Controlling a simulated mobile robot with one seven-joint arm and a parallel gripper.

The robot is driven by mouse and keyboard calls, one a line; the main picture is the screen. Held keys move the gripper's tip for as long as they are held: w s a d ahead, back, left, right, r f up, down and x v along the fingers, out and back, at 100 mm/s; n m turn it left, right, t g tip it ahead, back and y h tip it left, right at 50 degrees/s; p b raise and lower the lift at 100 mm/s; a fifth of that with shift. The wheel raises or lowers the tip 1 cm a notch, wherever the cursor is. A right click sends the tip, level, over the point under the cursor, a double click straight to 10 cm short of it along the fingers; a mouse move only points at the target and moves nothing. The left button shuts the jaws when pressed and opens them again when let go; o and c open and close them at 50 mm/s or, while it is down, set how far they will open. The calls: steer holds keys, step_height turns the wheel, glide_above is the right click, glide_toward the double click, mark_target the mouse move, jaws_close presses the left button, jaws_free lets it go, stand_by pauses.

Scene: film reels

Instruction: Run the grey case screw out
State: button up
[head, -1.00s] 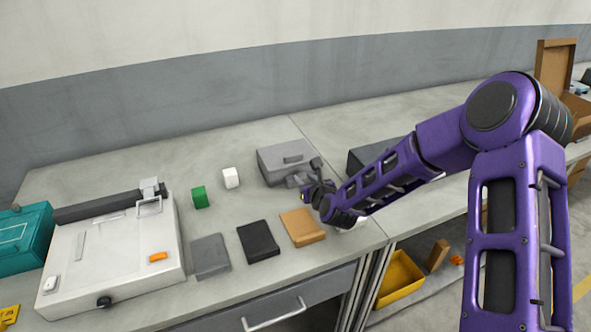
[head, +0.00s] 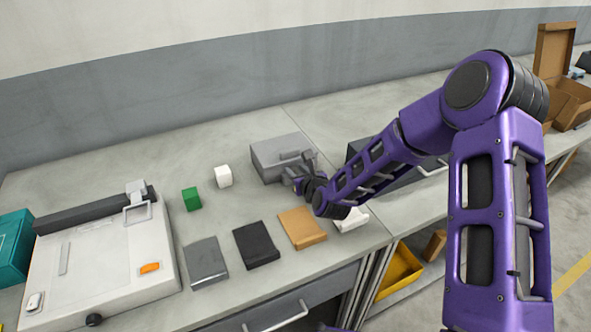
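The grey case (head: 268,160) lies flat and closed on the bench, near its back middle. A grey handle shows at its front right, partly behind my gripper. No screw can be made out on the case; it is too small or hidden. My gripper (head: 297,170) is at the case's front right corner, with its fingers pointing toward the case. It is dark and small, and I cannot tell whether it touches the case or how far its fingers are apart.
A green cube (head: 191,199) and a white cube (head: 223,176) stand left of the case. Grey (head: 206,262), black (head: 256,245) and orange (head: 301,228) flat pieces lie in front. A white flat machine (head: 105,262) is at left. A dark case (head: 405,172) lies behind my arm.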

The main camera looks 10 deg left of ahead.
jaws_close()
steer(key=shift+f, duration=0.1)
steer(key=shift+d+n+b, duration=0.1)
steer(key=shift+n+b, duration=0.2)
steer(key=shift+w+n+g+y, duration=0.1)
steer(key=shift+n+g+y, duration=0.25)
steer(key=shift+y, duration=0.35)
